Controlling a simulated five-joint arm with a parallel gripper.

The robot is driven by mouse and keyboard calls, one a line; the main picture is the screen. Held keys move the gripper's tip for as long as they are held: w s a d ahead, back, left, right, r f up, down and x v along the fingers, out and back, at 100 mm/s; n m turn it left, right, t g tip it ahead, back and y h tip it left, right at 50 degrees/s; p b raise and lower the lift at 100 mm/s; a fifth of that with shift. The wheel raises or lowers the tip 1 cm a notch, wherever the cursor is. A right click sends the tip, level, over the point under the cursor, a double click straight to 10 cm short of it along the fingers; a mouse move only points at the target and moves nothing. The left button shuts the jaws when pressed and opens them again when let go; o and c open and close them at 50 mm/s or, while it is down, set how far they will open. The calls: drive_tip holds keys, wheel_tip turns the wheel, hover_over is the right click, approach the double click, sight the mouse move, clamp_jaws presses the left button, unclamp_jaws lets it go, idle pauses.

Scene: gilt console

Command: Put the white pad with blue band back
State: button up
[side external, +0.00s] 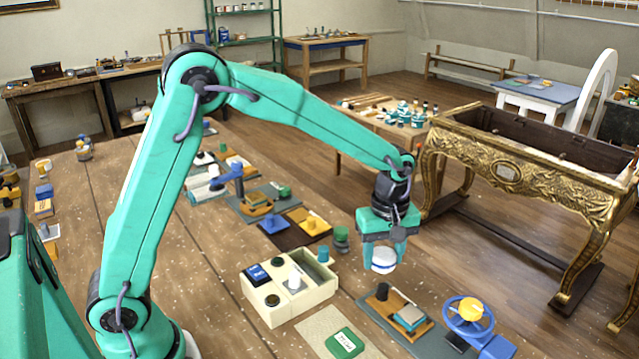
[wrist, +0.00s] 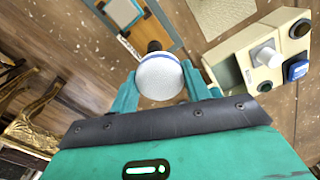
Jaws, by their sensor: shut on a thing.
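The white pad with blue band (side external: 384,262) is held between the fingers of my gripper (side external: 384,252), above the table. In the wrist view the round white pad (wrist: 160,78) sits between the two teal fingers of my gripper (wrist: 165,88), with its blue band along the far edge. A cream box with compartments (side external: 290,305) stands on the table to the left of my gripper in the side view. It holds a blue item, a white peg and dark round pieces. The box also shows at the right of the wrist view (wrist: 228,75), apart from the pad.
A grey board (side external: 365,308) with a wooden block and a light blue-topped piece lies below my gripper. A blue stand with a yellow knob (side external: 470,310) is at the right. The gilt console (side external: 510,165) stands beyond.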

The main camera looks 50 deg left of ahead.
drive_tip(key=w+a+f, duration=0.2)
drive_tip(key=a, duration=0.1)
drive_tip(key=w+a+f, duration=0.2)
drive_tip(key=a, duration=0.1)
drive_tip(key=w+a+f, duration=0.2)
drive_tip(key=a+f, duration=0.1)
drive_tip(key=a, duration=0.1)
drive_tip(key=shift+f, duration=0.15)
drive_tip(key=shift+f, duration=1.9)
drive_tip(key=shift+f, duration=0.1)
drive_tip(key=o, duration=0.9)
drive_tip(key=shift+o, duration=0.2)
